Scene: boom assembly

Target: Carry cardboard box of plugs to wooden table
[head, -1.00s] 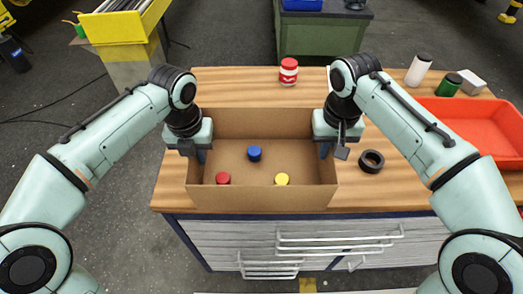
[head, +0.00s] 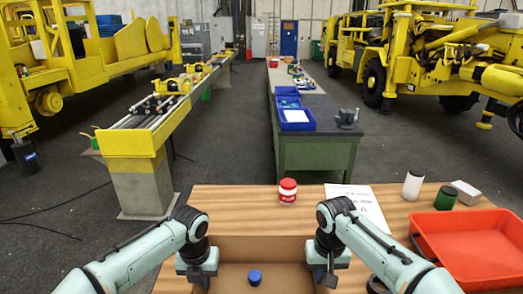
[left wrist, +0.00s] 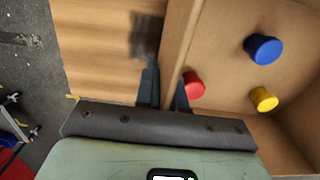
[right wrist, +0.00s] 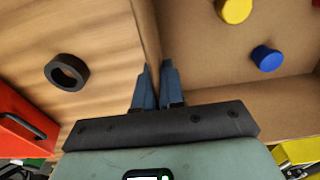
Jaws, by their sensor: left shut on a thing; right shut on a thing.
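The open cardboard box (head: 262,244) is at the bottom of the head view, over the wooden table (head: 235,205). A blue plug (head: 254,277) lies in it. In the left wrist view a red plug (left wrist: 193,85) and a yellow plug (left wrist: 264,99) also lie inside. My left gripper (left wrist: 165,92) is shut on the box's left wall. My right gripper (right wrist: 156,85) is shut on its right wall. The box's front is out of the head view. I cannot tell whether its bottom touches the table.
A red-lidded jar (head: 288,190) stands behind the box. Right are a paper sheet (head: 365,205), white bottle (head: 412,186), green can (head: 445,198), white block (head: 466,193) and red tray (head: 470,250). A black ring (right wrist: 66,72) lies right of the box. A green workbench (head: 315,155) stands beyond.

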